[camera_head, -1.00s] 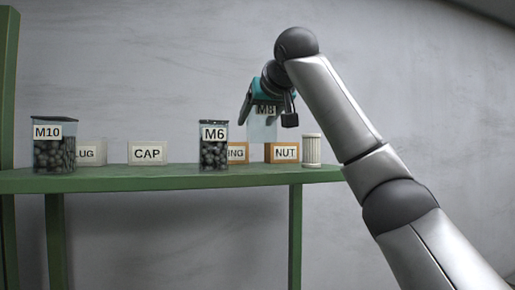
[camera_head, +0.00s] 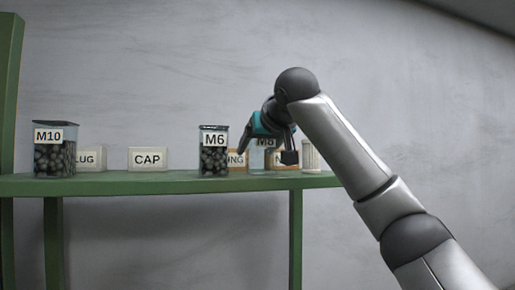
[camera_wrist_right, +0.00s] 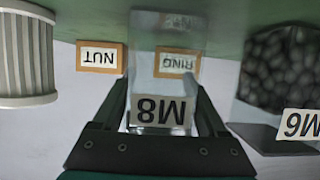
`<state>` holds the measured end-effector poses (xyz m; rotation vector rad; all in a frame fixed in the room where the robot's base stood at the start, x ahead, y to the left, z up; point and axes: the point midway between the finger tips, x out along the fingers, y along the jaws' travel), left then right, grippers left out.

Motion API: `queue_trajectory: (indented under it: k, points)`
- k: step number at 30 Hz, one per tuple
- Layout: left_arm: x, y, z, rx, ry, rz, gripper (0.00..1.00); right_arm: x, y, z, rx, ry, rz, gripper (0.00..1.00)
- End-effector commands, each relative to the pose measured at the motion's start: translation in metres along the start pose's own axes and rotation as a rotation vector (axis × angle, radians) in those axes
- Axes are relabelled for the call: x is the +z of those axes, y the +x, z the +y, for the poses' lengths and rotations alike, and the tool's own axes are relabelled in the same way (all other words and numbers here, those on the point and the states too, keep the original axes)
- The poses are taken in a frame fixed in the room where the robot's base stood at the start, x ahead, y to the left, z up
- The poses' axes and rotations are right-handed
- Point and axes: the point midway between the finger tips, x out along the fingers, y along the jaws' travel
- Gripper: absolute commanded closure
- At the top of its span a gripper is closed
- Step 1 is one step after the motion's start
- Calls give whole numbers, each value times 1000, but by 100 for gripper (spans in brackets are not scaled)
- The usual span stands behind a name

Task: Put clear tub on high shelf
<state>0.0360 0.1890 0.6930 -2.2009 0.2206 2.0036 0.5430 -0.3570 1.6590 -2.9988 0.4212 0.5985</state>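The clear tub (camera_head: 262,157) with an M8 label is see-through and looks empty. It is upright at the green shelf, between the M6 tub and the white ribbed cylinder. My right gripper (camera_head: 270,143) is around its upper part from above. In the right wrist view, which is upside down, the clear tub (camera_wrist_right: 165,75) sits between the two dark fingers (camera_wrist_right: 162,100), which look closed on its sides. Its base is at or very near the green shelf (camera_head: 130,184); I cannot tell whether it touches. My left gripper is not in view.
The M6 tub (camera_head: 214,160) and M10 tub (camera_head: 54,160) hold dark balls. CAP (camera_head: 148,159), PLUG (camera_head: 90,159), RING (camera_head: 236,160) and NUT (camera_wrist_right: 98,57) boxes stand behind. The white ribbed cylinder (camera_head: 311,156) is close on the right.

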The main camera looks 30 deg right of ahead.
Motion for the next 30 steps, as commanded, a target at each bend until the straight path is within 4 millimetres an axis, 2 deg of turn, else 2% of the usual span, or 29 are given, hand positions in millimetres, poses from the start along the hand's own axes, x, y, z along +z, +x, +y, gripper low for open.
queue_trajectory:
  k: [1, 6, 16, 20, 30]
  points:
    - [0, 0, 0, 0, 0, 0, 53, 0, 0, 0, 0, 0, 0, 18]
    - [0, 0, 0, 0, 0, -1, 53, 0, 0, 0, 0, 0, 0, 0]
    - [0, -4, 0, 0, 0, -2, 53, -5, -2, 0, 0, 0, 1, 0]
    - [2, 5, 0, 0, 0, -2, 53, -3, -21, -1, -3, 0, 5, 0]
    - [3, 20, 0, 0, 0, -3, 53, -2, -94, 0, -2, 0, 4, 0]
